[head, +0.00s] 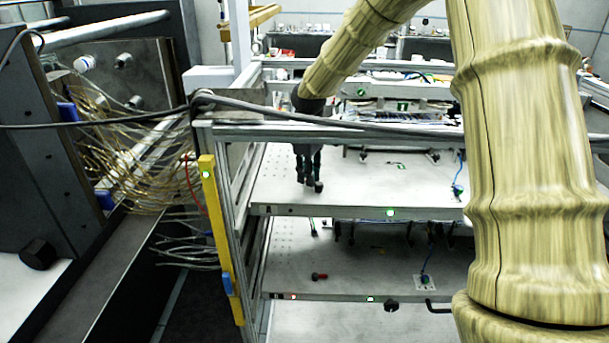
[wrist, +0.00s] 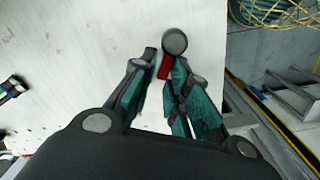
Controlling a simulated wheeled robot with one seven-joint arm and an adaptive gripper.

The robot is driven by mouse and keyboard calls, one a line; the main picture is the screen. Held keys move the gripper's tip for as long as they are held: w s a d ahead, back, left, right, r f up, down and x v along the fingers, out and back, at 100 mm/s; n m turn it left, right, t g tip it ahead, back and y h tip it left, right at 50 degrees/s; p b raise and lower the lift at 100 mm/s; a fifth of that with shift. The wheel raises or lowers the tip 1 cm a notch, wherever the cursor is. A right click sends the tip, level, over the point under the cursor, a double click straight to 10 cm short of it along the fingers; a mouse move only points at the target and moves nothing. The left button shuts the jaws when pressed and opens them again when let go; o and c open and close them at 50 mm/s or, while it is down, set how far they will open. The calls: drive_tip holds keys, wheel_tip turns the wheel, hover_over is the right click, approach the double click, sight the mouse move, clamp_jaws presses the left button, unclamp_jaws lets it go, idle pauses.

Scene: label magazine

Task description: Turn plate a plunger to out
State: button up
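Plate a's label is not legible; I take it to be the upper white plate (head: 385,192) under my gripper. My gripper (head: 308,182) points down at the plate's left part. In the wrist view, a plunger with a round dark knob (wrist: 174,41) and a red body (wrist: 164,67) stands at my fingertips (wrist: 166,70). The red body lies between the two fingers, close to the right one. I cannot tell whether both fingers touch it. The knob also shows beside the fingertips in the head view (head: 318,186). The plunger's lower part is hidden.
A lower plate (head: 340,286) carries another red plunger with a dark knob (head: 319,277). A yellow upright bar (head: 215,235) and a frame post stand left of the plates. A grey cable (head: 330,118) crosses above the upper plate. Tangled wires (head: 135,150) hang at far left.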

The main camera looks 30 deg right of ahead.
drive_tip(key=shift+o, duration=1.1)
drive_tip(key=shift+s+d+f, duration=0.15)
drive_tip(key=shift+s+d, duration=0.05)
drive_tip(key=shift+d, duration=0.15)
drive_tip(key=shift+s, duration=0.15)
drive_tip(key=shift+a, duration=0.1)
drive_tip(key=shift+r, duration=0.45)
wheel_tip(320, 180, up, 11)
drive_tip(key=shift+r, duration=0.15)
